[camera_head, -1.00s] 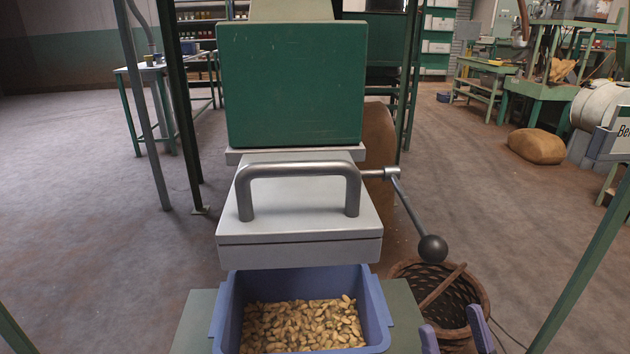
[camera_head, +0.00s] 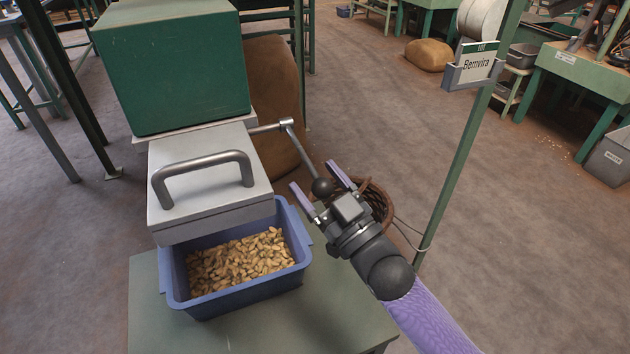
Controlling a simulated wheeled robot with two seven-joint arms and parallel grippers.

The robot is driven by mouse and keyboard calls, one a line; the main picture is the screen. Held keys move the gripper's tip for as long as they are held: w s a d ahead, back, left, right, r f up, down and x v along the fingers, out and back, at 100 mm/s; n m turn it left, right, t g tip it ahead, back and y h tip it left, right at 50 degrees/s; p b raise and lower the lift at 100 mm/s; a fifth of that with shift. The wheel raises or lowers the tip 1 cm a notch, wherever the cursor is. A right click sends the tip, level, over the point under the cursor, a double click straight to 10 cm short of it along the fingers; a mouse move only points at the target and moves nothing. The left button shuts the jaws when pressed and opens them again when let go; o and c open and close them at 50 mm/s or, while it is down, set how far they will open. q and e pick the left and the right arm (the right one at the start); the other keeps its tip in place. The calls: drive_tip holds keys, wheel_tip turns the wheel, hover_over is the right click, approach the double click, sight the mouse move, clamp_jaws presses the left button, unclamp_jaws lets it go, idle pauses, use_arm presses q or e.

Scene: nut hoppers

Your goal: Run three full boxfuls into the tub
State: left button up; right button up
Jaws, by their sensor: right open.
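A green hopper (camera_head: 172,70) stands above a grey metal box (camera_head: 210,208) with a bar handle (camera_head: 200,172) on its front. A lever (camera_head: 304,150) runs from the box's right side, slanting down to a dark ball knob (camera_head: 322,187). A blue tub (camera_head: 240,299) sits under the box on a green stand. Nuts (camera_head: 240,260) cover the tub's visible inside; its back part is hidden under the box. My right gripper (camera_head: 313,177) is open, its two purple fingers on either side of the knob. I cannot tell whether they touch it. My left gripper is out of view.
A wicker basket (camera_head: 376,200) stands on the floor behind my right gripper. A green post (camera_head: 462,160) with a "Bemvira" sign (camera_head: 479,64) rises to the right. The green stand top (camera_head: 335,310) is bare right of the tub.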

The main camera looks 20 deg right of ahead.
drive_tip(key=shift+w+a+r, duration=0.15)
drive_tip(key=shift+w+r, duration=0.05)
drive_tip(key=shift+w, duration=0.1)
clamp_jaws()
idle(0.4)
